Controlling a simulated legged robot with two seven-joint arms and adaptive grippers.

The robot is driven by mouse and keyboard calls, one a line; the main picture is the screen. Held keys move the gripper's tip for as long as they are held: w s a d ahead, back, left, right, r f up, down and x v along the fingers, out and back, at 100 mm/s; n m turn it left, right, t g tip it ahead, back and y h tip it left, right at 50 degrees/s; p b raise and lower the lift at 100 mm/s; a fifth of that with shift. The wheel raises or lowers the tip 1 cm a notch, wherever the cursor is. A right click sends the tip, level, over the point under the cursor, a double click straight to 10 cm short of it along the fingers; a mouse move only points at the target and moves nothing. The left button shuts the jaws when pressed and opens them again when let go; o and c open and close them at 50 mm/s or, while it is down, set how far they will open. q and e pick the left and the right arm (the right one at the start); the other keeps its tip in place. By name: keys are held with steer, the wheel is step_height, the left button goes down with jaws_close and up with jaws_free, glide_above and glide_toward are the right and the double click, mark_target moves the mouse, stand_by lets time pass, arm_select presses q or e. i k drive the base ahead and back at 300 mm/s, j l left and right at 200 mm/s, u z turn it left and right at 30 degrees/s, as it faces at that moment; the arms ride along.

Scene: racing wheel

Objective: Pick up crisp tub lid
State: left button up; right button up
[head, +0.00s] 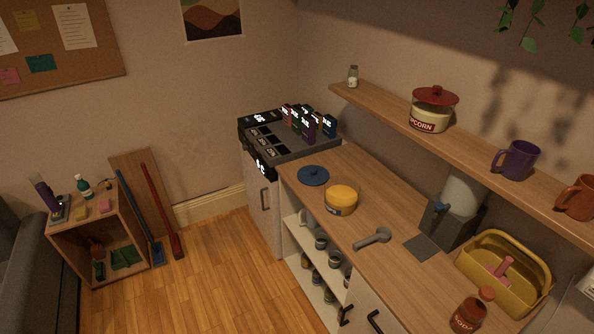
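A round dark blue lid (313,176) with a small knob lies flat on the wooden counter, near its far end. An open tub (341,201) with yellow contents, likely the crisp tub, stands just in front of it and to the right; its label is too small to read. The lid is apart from the tub and nothing covers it. Neither of my grippers is in view.
A grey scoop (372,238) lies on the counter (385,205). A grey dispenser (449,220), a yellow caddy (503,274) and a red-brown jar (468,313) stand to the right. A shelf above holds a red-lidded popcorn tub (431,110) and mugs.

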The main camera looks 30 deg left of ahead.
mark_target(313, 176)
steer(key=u, duration=0.95)
